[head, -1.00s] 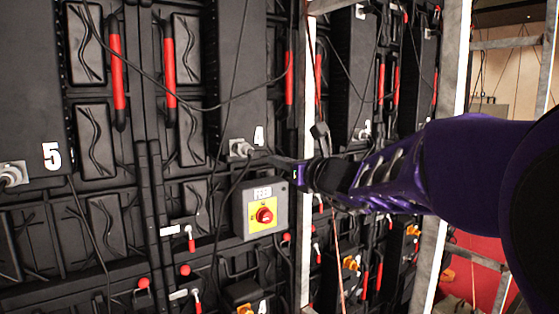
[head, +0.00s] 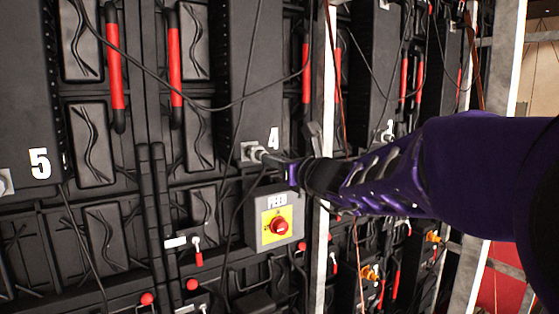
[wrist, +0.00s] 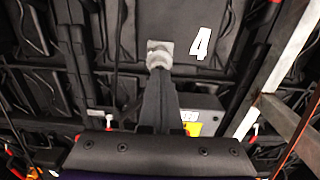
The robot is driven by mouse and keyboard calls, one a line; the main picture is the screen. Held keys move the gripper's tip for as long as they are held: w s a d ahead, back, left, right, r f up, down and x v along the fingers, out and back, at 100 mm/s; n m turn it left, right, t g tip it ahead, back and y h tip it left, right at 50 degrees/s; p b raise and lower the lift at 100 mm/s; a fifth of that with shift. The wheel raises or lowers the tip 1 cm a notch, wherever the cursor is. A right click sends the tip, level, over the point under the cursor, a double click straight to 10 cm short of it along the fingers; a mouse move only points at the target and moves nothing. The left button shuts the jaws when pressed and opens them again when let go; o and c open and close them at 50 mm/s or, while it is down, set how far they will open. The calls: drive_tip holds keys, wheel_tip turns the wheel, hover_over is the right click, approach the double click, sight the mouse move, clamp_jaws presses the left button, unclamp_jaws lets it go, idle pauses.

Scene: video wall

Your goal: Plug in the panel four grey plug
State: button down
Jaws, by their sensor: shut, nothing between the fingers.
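Panel four (head: 250,60) is a black panel with a white 4 near its lower edge. It also shows in the wrist view (wrist: 180,20). At its lower edge is a light grey socket plate with the grey plug (head: 257,153) against it, and the plug appears seated in it. The plug also shows in the wrist view (wrist: 158,57), straight ahead of the fingers. My gripper (head: 272,160) is shut and empty, with its fingertips at the plug's back end. I cannot tell whether they touch it. The fingers hide part of the plug's back and cable.
A grey box with a yellow plate and red knob, marked FEED (head: 278,225), sits just below my gripper. Panel five (head: 30,100) is at the left. Loose black cables hang across the wall. A pale metal upright (head: 322,80) stands right of panel four.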

drive_tip(key=shift+b+x, duration=0.5)
drive_tip(key=shift+x, duration=0.35)
drive_tip(key=shift+r, duration=0.1)
